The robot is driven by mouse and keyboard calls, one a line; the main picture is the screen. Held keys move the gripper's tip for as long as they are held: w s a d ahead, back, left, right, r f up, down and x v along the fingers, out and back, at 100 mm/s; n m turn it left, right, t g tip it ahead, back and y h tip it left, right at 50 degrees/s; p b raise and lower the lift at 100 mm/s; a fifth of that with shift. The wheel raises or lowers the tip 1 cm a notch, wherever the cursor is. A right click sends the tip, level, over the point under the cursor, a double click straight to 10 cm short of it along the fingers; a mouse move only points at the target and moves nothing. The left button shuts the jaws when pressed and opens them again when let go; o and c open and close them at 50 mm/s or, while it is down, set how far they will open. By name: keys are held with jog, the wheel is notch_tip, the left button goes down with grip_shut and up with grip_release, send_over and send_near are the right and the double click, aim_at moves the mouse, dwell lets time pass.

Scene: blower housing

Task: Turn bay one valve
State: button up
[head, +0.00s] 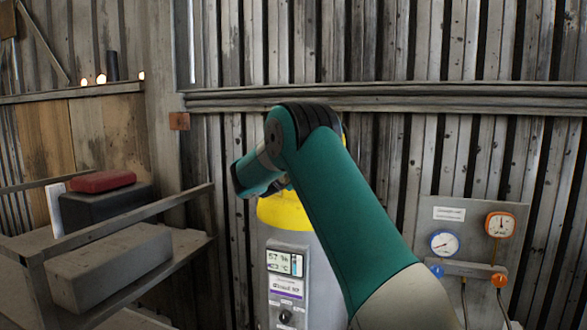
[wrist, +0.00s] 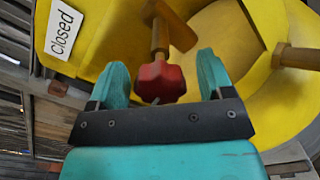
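In the wrist view, a red lobed valve knob (wrist: 161,82) sits on a brass stem (wrist: 159,38) in front of a yellow housing (wrist: 240,40). My gripper (wrist: 162,70) is open, with one teal finger on each side of the knob in the picture. A gap shows on both sides, so the fingers do not appear to touch it. I cannot tell how deep the knob lies between them. A white "closed" sign (wrist: 64,30) is at upper left. In the head view, my arm hides the knob and part of the yellow housing top (head: 283,214).
A second brass stem (wrist: 298,56) sticks out at the right in the wrist view. In the head view, a panel with a display (head: 285,262) is on the grey housing body. A shelf (head: 110,262) with boxes stands left; a gauge board (head: 462,218) is at right.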

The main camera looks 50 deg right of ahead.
jog(key=c, duration=0.9)
jog(key=shift+m+b, duration=0.3)
jog(key=shift+b, duration=0.05)
jog(key=m+b, duration=0.4)
jog(key=shift+f, duration=0.3)
jog(key=m+b, duration=0.5)
jog(key=shift+f+m, duration=0.1)
jog(key=shift+m, duration=0.3)
jog(key=m+b, duration=0.4)
jog(key=m, duration=0.1)
jog(key=m+b, duration=0.4)
jog(key=m, duration=0.2)
